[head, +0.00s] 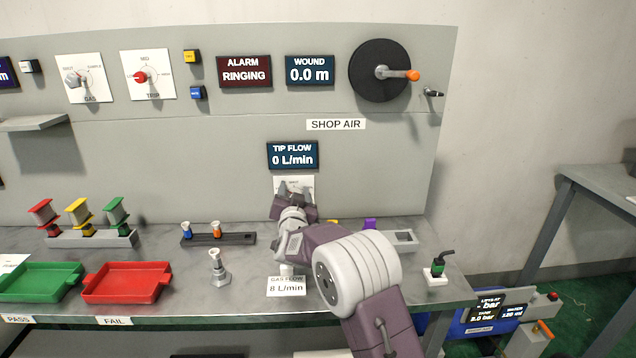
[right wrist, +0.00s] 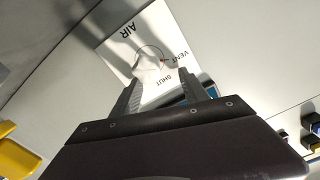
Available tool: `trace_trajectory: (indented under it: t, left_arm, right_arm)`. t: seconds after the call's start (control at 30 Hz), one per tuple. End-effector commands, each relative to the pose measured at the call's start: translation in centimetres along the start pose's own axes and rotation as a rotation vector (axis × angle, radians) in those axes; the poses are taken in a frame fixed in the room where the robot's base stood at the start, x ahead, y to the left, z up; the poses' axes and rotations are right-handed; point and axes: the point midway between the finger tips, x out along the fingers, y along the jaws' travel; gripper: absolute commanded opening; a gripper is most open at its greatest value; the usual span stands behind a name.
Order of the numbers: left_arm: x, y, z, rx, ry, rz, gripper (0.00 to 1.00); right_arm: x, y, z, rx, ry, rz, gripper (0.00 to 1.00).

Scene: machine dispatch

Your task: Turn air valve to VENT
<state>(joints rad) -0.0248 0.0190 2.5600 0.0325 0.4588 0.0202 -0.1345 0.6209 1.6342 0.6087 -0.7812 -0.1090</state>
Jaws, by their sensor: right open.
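The air valve's white plate (head: 294,181) is on the panel below the TIP FLOW display, mostly hidden by my right gripper in the head view. In the right wrist view the plate (right wrist: 122,33) shows the words AIR, VENT and SHUT, a dial arc and a small red mark near VENT. A pale shape, likely the valve knob (right wrist: 156,84), lies between the fingers; its exact pointing is hard to tell. My right gripper (head: 295,190) is open at the plate, its fingers either side of that shape; contact cannot be told. My left gripper is not in view.
The TIP FLOW display (head: 292,155) reads 0 L/min, and the GAS FLOW label (head: 286,287) reads 8 L/min. A dark rack (head: 245,239), a grey metal fitting (head: 218,270) and a red tray (head: 126,283) are on the bench left of my arm. A black-and-green device (head: 437,268) stands right.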

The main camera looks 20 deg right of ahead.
Motion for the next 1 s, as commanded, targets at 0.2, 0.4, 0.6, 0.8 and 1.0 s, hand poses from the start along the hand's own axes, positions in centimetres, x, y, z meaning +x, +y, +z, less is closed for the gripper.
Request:
trace_trajectory:
  t: [0.2,0.4,0.6,0.8,1.0]
  left_arm:
    - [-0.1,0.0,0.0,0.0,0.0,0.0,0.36]
    - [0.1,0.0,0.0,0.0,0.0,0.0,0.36]
    - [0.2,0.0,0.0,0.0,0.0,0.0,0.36]
    - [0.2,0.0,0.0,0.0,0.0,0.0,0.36]
    - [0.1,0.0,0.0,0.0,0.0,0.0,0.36]
  right_arm:
    - [-2.0,2.1,-4.6,0.001,0.004,0.003,0.52]
    - [-4.4,4.9,-8.5,0.001,0.003,0.003,0.52]
    - [-5.8,6.4,-10.6,0.001,0.001,0.001,0.52]
    - [-6.0,6.7,-11.0,0.0,-0.001,0.0,0.52]
    - [-6.0,6.7,-11.0,0.0,-0.001,0.0,0.52]
